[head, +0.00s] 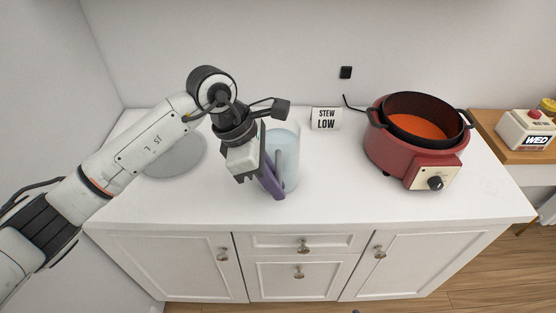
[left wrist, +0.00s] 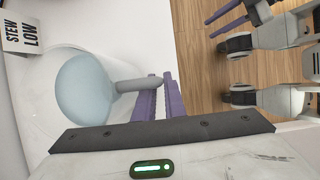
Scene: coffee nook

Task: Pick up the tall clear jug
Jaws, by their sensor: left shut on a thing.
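The tall clear jug (head: 290,158) stands upright at the middle of the white counter, with pale bluish liquid inside and a grey handle. In the left wrist view the jug (left wrist: 88,90) shows from above, its handle (left wrist: 135,84) reaching between my purple fingers. My left gripper (head: 272,180) is shut on this handle; its fingers also show in the left wrist view (left wrist: 160,98). I cannot tell whether the jug's base touches the counter. My right gripper (left wrist: 228,20) shows at the top of the left wrist view, its two purple fingers apart and empty.
A "STEW LOW" card (head: 326,119) stands behind the jug to the right. A red cooker (head: 395,160) with a dark pot of orange stew stands farther right. A grey round disc (head: 175,160) lies left, partly behind my arm.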

